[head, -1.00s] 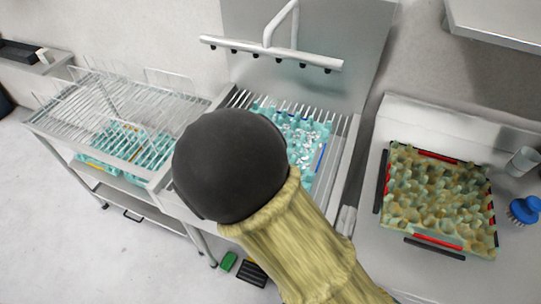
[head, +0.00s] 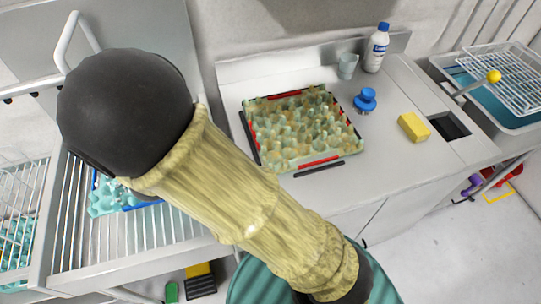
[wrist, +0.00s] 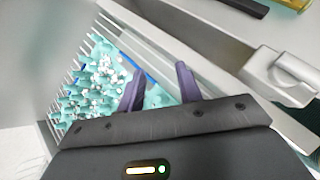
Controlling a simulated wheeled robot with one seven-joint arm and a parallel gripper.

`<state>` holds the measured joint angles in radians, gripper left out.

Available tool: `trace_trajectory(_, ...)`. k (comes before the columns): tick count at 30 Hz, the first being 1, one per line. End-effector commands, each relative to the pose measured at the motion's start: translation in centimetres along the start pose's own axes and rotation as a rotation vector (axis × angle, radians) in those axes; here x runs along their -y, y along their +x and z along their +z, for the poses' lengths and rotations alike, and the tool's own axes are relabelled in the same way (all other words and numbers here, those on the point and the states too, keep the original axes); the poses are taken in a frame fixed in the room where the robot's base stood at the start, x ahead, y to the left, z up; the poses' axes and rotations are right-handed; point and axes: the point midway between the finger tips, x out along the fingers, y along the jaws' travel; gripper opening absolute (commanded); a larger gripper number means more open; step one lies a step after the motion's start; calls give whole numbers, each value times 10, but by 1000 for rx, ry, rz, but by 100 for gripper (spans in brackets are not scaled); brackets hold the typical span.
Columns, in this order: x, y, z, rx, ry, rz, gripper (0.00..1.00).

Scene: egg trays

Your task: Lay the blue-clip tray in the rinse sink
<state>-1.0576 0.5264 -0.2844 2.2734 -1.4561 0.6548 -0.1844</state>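The head view hides the gripper behind my arm.
A soiled tray with red and black clips (head: 248,112) lies on the counter. A cup (head: 347,66), white bottle (head: 376,48), blue brush (head: 366,99) and yellow sponge (head: 413,127) stand near it. A water-filled basin with a wire rack (head: 510,80) is at far right.

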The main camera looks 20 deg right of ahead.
Motion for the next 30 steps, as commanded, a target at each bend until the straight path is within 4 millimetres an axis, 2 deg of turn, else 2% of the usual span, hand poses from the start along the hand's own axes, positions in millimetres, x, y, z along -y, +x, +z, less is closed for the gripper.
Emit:
trace_trajectory(1, 20, 6, 15, -25, 121, -72, 35)
trace_trajectory(6, 76, 13, 41, -100, 501, -276, 35)
trace_trajectory(15, 143, 3, 67, -175, 1136, -542, 35)
trace_trajectory(24, 186, -18, 91, -196, 1892, -734, 35)
trace_trajectory(27, 195, -23, 100, -188, 2110, -765, 35)
trace_trajectory(30, 199, -26, 105, -181, 2246, -778, 35)
